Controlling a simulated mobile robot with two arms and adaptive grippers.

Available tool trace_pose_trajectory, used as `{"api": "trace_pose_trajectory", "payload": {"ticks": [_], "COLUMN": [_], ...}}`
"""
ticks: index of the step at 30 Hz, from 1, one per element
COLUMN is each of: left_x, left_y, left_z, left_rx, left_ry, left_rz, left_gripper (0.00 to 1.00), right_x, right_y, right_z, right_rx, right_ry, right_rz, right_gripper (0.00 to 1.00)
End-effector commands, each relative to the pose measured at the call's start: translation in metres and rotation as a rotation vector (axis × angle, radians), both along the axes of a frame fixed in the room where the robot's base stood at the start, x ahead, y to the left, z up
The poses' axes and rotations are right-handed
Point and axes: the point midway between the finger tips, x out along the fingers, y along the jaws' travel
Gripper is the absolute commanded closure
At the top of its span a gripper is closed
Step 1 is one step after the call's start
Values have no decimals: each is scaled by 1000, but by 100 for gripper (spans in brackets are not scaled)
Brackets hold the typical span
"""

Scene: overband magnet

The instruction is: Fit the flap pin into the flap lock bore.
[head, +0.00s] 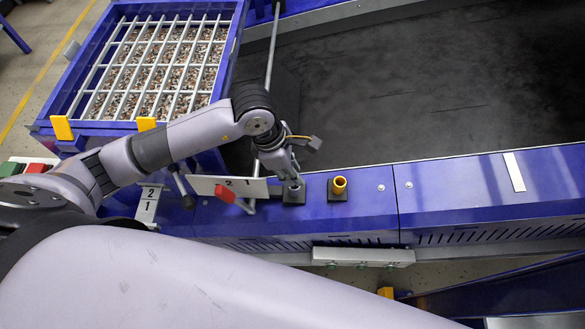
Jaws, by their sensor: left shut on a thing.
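My left gripper (292,180) points down over a small black block (294,197) on the blue side beam and is shut on a small grey piece, which appears to be the flap pin. The fingers hide most of it. I cannot tell whether its lower end is inside the block or just above it. My right gripper is out of view.
A barred grate over gravel (160,60) lies at the back left. The dark belt (420,90) lies behind the beam.

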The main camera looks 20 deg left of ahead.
Motion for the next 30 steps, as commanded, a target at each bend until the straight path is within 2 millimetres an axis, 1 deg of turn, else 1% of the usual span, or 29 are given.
{"api": "trace_pose_trajectory", "payload": {"ticks": [30], "left_x": [0], "left_y": [0], "left_z": [-27], "left_rx": [0], "left_ry": [0], "left_rz": [0], "left_gripper": [100], "right_x": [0], "right_y": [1], "right_z": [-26], "right_rx": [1], "right_ry": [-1], "right_rz": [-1], "right_gripper": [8]}}
